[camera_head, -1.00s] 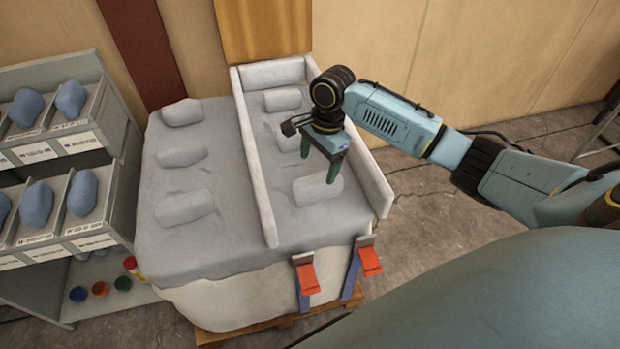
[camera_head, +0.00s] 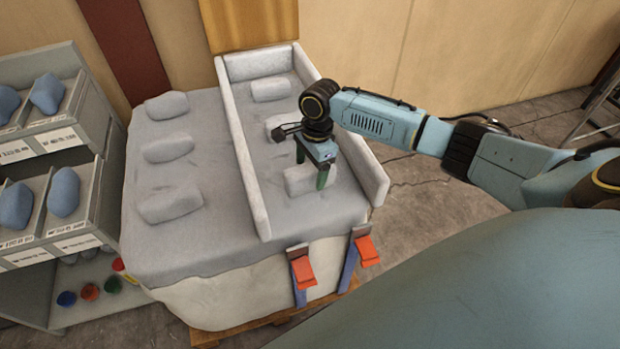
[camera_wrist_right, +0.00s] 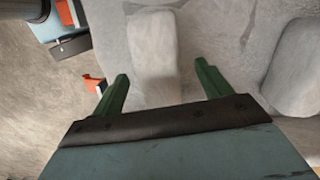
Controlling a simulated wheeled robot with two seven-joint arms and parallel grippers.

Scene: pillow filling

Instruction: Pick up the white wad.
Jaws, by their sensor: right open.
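Three whitish wads lie in the railed right lane of the padded table: a front one (camera_head: 298,181), a middle one (camera_head: 279,124) and a back one (camera_head: 270,91). My open right gripper (camera_head: 311,170) is over the front wad, pointing down, and partly hides it. In the right wrist view a pale wad (camera_wrist_right: 153,50) lies ahead, between the lines of the two green fingers (camera_wrist_right: 160,75); no contact can be made out. Another pale padded shape (camera_wrist_right: 298,70) shows at the right there. My left gripper is not in view.
Padded rails (camera_head: 247,160) border the lane. Several more wads, one of them a front-left wad (camera_head: 170,203), lie on the grey cover left of it. Orange clamps (camera_head: 303,270) sit at the front edge. A shelf with blue pieces (camera_head: 64,192) stands at left.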

